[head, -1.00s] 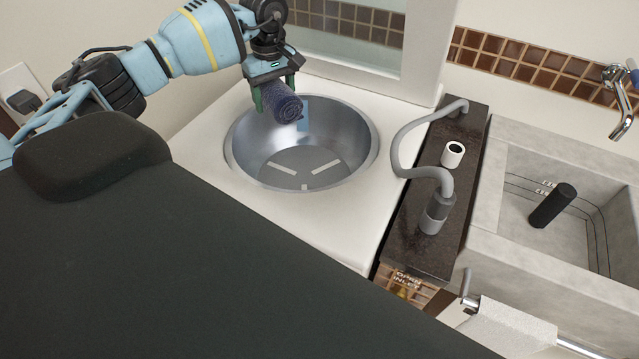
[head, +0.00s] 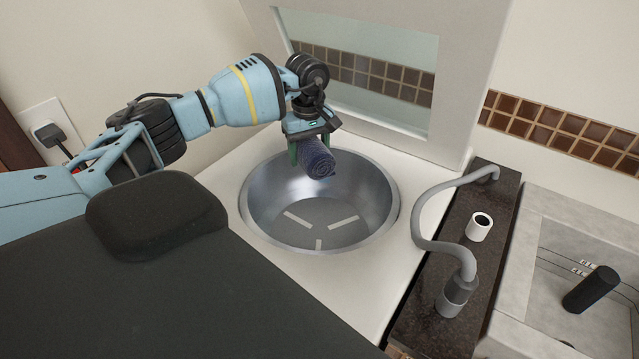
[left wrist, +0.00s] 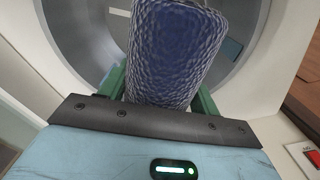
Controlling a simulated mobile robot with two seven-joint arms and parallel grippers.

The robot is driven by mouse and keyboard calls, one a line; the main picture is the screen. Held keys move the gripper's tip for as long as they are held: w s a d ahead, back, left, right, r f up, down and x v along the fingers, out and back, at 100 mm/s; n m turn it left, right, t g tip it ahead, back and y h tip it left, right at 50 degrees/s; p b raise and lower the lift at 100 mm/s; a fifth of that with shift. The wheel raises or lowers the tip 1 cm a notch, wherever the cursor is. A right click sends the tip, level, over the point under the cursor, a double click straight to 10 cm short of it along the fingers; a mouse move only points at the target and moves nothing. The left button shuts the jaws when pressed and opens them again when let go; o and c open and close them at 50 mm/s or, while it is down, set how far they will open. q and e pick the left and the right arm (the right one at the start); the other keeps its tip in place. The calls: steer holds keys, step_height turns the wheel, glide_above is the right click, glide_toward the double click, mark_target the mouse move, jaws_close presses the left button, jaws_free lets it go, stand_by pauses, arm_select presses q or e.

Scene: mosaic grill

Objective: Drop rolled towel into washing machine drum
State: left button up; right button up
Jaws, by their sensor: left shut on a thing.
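The rolled towel (head: 318,160) is dark blue with a textured weave, its spiral end facing the camera. My left gripper (head: 312,152) is shut on it and holds it over the back part of the washing machine drum (head: 262,195). The drum is a round metal bowl, open at the top, with pale strips on its floor. In the left wrist view the towel (left wrist: 175,50) sits between the green fingers, with the drum wall (left wrist: 85,30) behind it. My right gripper is not in view.
The raised lid (head: 370,65) with a glass pane stands behind the drum. A stone sink (head: 530,290) holding a black cylinder (head: 592,289) lies beyond.

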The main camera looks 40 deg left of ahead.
arm_select(q)
steer(key=shift+f+b, duration=0.3)
steer(key=shift+f, duration=1.25)
steer(key=o, duration=1.1)
steer(key=shift+r, duration=0.2)
steer(key=shift+r, duration=3.8)
